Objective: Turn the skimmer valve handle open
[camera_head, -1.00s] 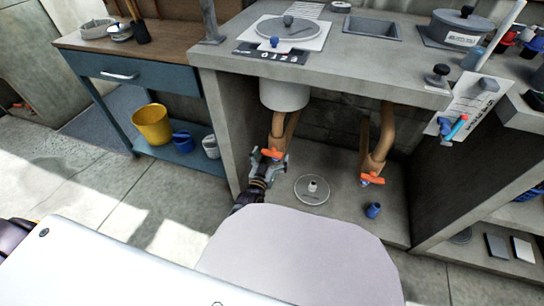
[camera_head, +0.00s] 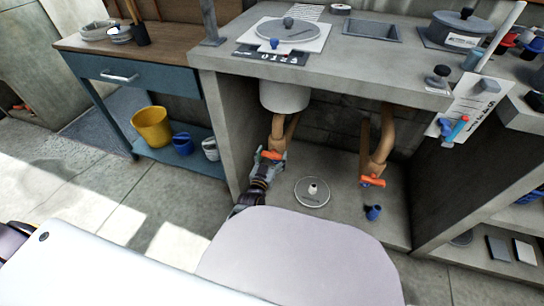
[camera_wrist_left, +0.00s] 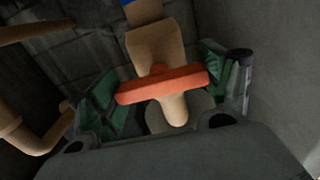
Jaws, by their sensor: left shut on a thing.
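An orange valve handle (camera_head: 272,155) sits on the left tan pipe (camera_head: 278,128) under the counter. My left gripper (camera_head: 274,166) is at this handle and shut on it. In the left wrist view the orange handle (camera_wrist_left: 163,84) lies crosswise, slightly tilted, between the green-padded fingers of the gripper (camera_wrist_left: 162,90), against the tan valve body. A second orange handle (camera_head: 373,181) is on the right tan pipe (camera_head: 382,145), with no gripper near it. My right gripper is not in view.
A concrete side wall (camera_head: 220,130) stands close left of my left gripper. A round grey lid (camera_head: 312,192) and a small blue object (camera_head: 373,212) lie on the floor of the bay. The counter (camera_head: 345,70) is overhead, with a white cylinder (camera_head: 284,97) hanging below it.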

